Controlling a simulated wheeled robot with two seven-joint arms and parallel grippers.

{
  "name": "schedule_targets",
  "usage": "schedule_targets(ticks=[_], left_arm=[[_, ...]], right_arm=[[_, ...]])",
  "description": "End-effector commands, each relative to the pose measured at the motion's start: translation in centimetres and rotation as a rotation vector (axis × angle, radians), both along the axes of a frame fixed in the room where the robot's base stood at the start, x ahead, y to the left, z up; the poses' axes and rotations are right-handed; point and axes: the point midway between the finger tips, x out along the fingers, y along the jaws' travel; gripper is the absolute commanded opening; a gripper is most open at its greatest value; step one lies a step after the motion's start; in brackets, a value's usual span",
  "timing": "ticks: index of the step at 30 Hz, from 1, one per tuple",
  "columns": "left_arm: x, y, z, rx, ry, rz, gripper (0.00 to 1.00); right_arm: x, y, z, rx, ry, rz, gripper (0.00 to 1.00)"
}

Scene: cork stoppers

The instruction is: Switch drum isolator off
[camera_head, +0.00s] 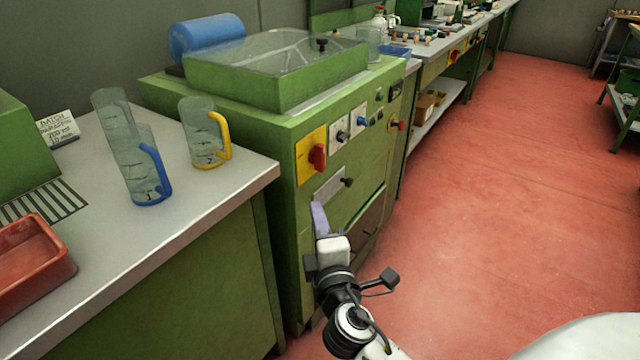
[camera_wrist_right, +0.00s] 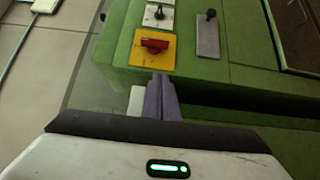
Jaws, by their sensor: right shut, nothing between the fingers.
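The drum isolator is a red rotary handle (camera_head: 318,157) on a yellow plate (camera_head: 304,168), on the front of the green machine (camera_head: 290,135). Its handle looks upright in the head view. In the right wrist view the red handle (camera_wrist_right: 155,44) lies crosswise on the yellow plate (camera_wrist_right: 152,62). My right gripper (camera_head: 317,206) is below the handle, in front of the machine, with its purple fingers shut and empty. In the right wrist view the fingertips (camera_wrist_right: 161,78) point toward the plate's lower edge, seemingly apart from the handle. My left gripper is not in view.
Beside the isolator are a plate with a black switch (camera_head: 341,136), a blue knob (camera_head: 362,121) and another red knob (camera_head: 397,125). A small black knob (camera_head: 347,182) sticks out below. Jugs (camera_head: 204,135) stand on the left bench (camera_head: 205,200). The red floor (camera_head: 500,200) is open at right.

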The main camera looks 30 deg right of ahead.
Motion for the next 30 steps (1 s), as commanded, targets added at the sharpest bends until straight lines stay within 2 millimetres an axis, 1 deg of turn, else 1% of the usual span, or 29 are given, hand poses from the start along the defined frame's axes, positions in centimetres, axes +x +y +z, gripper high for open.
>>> schedule_targets(ticks=[8,11,14,17,24,26,30], left_arm=[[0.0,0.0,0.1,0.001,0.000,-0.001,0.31],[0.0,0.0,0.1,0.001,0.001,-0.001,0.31],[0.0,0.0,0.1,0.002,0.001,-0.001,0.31],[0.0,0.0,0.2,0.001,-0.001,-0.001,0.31],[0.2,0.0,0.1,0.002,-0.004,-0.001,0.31],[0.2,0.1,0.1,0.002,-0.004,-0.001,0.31],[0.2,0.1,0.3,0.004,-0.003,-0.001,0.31]], right_arm=[[0.0,0.0,0.0,0.002,0.000,0.001,0.00],[0.6,-0.2,0.1,0.001,0.000,0.001,0.00],[1.8,-0.7,0.1,0.001,-0.002,0.001,0.00],[3.6,-1.5,0.1,0.001,-0.001,0.001,0.00],[8.4,-3.5,0.1,0.001,-0.001,0.000,0.00],[9.5,-4.0,0.1,0.002,0.000,-0.001,0.00],[10.1,-6.0,0.1,0.003,0.001,0.000,0.00]])
